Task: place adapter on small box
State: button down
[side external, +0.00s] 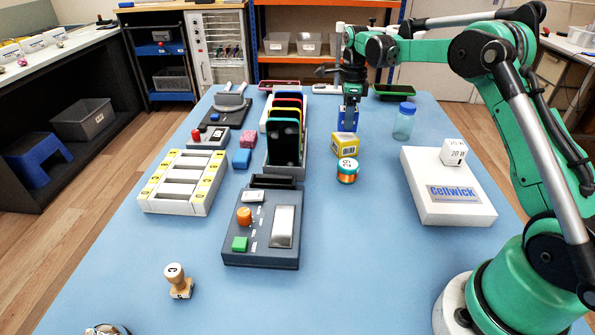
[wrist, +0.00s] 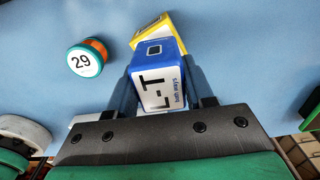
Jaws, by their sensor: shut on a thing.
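My gripper (side external: 350,104) points down at the back middle of the blue table. It is shut on a blue block (side external: 347,121) with a white face marked "L-T", which also shows between the fingers in the wrist view (wrist: 158,82). A yellow box (side external: 344,145) stands in front of the blue block and shows just beyond it in the wrist view (wrist: 152,28). I cannot tell whether the blue block touches the table. A white cube marked "20 W" (side external: 453,152), which looks like a power adapter, sits on the large white "Cellwick" box (side external: 460,209), apart from my gripper.
An orange-and-green spool (side external: 347,171) stands in front of the yellow box. A blue bottle (side external: 404,121) is to the right. A phone rack (side external: 284,155), a grey device (side external: 262,228) and a white slotted tray (side external: 182,182) fill the left. The front middle is clear.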

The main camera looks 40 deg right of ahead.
jog(key=shift+f, duration=0.8)
jog(key=shift+f, duration=0.2)
jog(key=shift+c, duration=1.7)
grip_release()
